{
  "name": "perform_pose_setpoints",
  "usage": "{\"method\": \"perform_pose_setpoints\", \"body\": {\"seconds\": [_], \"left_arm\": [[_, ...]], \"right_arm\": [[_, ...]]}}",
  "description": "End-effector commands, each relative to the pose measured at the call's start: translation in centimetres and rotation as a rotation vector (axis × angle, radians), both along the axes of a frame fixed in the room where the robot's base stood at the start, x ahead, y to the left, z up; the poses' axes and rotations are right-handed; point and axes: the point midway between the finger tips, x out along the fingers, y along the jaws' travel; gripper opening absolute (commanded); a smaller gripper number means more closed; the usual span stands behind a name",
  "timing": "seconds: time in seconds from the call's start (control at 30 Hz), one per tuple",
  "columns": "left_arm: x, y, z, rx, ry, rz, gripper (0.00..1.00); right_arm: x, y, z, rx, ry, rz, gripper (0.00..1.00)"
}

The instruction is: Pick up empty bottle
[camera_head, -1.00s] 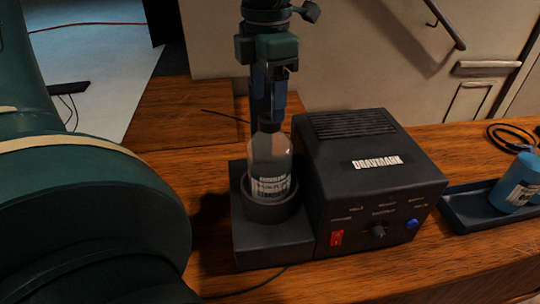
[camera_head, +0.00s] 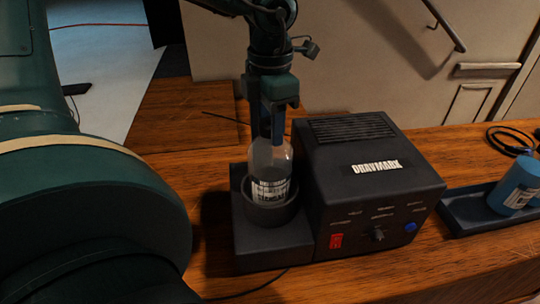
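A clear bottle (camera_head: 269,188) with a white printed label stands upright in the round dark holder (camera_head: 272,215) on the black machine's base. It looks empty, though its lower part is hidden by the holder. My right gripper is not in view.
The black machine box (camera_head: 372,185), with a red switch and a blue button, stands right beside the holder. A large green link of my own arm fills the lower left.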

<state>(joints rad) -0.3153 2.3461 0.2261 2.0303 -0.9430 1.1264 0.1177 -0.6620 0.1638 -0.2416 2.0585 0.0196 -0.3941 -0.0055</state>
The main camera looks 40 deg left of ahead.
Motion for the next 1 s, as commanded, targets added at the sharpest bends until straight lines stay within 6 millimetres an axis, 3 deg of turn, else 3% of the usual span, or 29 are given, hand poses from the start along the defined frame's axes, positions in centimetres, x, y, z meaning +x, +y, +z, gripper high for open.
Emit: {"method": "perform_pose_setpoints", "body": {"seconds": [0.4,0.67,0.77,1.0], "left_arm": [[0.0,0.0,0.0,0.001,0.000,0.000,0.04],[0.1,0.0,0.3,0.001,-0.003,0.000,0.03],[0.1,0.0,1.3,0.001,-0.005,0.002,0.03],[0.1,0.0,6.1,0.002,-0.008,0.002,0.03]], "right_arm": [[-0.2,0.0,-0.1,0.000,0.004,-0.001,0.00],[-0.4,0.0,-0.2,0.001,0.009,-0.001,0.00],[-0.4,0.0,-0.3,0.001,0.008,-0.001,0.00],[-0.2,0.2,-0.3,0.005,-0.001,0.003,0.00]]}}
